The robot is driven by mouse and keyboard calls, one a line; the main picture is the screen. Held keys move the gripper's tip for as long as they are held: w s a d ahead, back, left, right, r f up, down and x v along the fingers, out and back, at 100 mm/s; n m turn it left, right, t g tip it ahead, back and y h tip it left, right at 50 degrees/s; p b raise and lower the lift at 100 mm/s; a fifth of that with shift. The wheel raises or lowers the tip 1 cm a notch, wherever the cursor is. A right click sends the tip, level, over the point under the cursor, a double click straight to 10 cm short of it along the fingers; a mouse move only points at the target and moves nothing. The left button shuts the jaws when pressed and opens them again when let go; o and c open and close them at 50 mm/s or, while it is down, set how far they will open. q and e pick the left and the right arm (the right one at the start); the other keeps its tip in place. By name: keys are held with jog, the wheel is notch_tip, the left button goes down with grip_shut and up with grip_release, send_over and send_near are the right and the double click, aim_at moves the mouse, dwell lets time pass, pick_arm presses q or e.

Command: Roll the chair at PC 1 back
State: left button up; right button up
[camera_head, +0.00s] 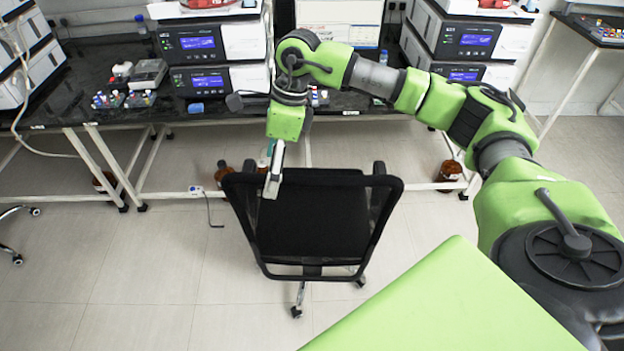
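A black office chair (318,222) stands in front of the lab bench, its mesh backrest toward me. Part of its wheeled base shows below the backrest. My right arm comes in from the right and reaches over the chair. My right gripper (273,182) points down at the top left part of the backrest, overlapping its upper edge in the picture. Whether it touches the chair, and whether its fingers are open or shut, I cannot tell. No label reading PC 1 is legible. My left gripper is not in view.
The black bench (120,65) carries stacked instruments (205,60) on the left and more instruments (470,45) on the right. Brown bottles (449,172) stand low under the bench. Tiled floor (140,270) is open left of the chair and in front of it.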

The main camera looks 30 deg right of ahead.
aim_at(312, 177)
jog(key=d+r+m+h, duration=0.1)
jog(key=d+r+h, duration=0.15)
jog(key=d, duration=0.75)
jog(key=shift+g+h, duration=0.3)
jog(key=shift+h, duration=0.05)
notch_tip(312, 177, down, 14)
jog(key=b, duration=0.9)
jog(key=shift+s+r, duration=0.15)
jog(key=shift+r, duration=0.1)
